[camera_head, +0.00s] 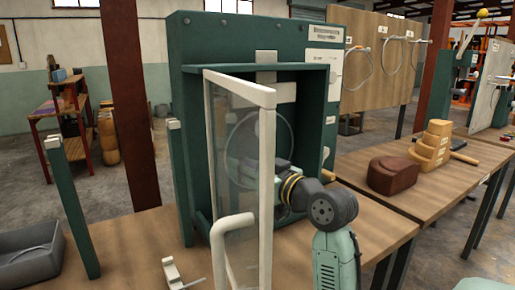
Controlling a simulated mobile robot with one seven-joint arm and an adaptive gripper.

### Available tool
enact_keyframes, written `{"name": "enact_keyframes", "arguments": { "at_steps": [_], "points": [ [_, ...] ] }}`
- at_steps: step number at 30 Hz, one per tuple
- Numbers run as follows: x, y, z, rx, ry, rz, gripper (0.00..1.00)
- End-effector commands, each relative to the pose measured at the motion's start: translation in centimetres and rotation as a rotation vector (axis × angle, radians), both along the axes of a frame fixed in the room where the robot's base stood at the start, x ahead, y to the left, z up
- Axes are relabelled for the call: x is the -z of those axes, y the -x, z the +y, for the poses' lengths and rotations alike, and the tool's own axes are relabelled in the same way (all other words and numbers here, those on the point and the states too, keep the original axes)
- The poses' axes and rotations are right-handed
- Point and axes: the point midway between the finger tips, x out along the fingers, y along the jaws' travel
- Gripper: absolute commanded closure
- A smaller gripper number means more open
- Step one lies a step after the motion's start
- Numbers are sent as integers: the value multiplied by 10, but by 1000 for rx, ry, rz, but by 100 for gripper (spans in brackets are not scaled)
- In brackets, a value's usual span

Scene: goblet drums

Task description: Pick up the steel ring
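A thin grey ring (228,141), which looks like the steel ring, stands upright inside the dark green cabinet (185,130). I see it partly through the glass of the open, white-framed door (270,130), whose edge crosses in front of it. My arm reaches in from the right, past the door. My gripper (251,171) is inside the cabinet, low in front of the ring, and shows blurred behind the glass. The fingers are too hidden to tell whether they are open or shut, or whether they touch the ring.
The door with its white handle (231,224) juts toward me, left of my arm. A green post (72,215), a grey tray (30,253) and a small white bracket (180,275) are at left. A brown block (393,177) and stepped wooden piece (431,146) are at right.

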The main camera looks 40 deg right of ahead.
Motion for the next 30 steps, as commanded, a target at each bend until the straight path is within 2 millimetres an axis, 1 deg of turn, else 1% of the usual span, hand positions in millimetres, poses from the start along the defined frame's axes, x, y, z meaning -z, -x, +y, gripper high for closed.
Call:
{"name": "enact_keyframes", "arguments": {
  "at_steps": [1, 3, 8, 11, 14, 18, 21, 27, 30],
  "points": [
    [-2, -9, 0, -1, -1, 1, 72],
    [-2, -18, -1, -1, 0, 1, 72],
    [-2, -29, -2, 0, 0, 1, 72],
    [-5, -40, -4, -1, 0, 2, 72],
    [-7, -56, -7, 0, -1, 2, 72],
    [-4, -73, -7, 0, 0, 1, 72],
    [-3, -77, -8, 1, 0, -1, 72],
    [-2, -78, -7, 1, 0, -2, 72],
    [-2, -78, -7, 0, 0, -1, 78]
  ]
}}
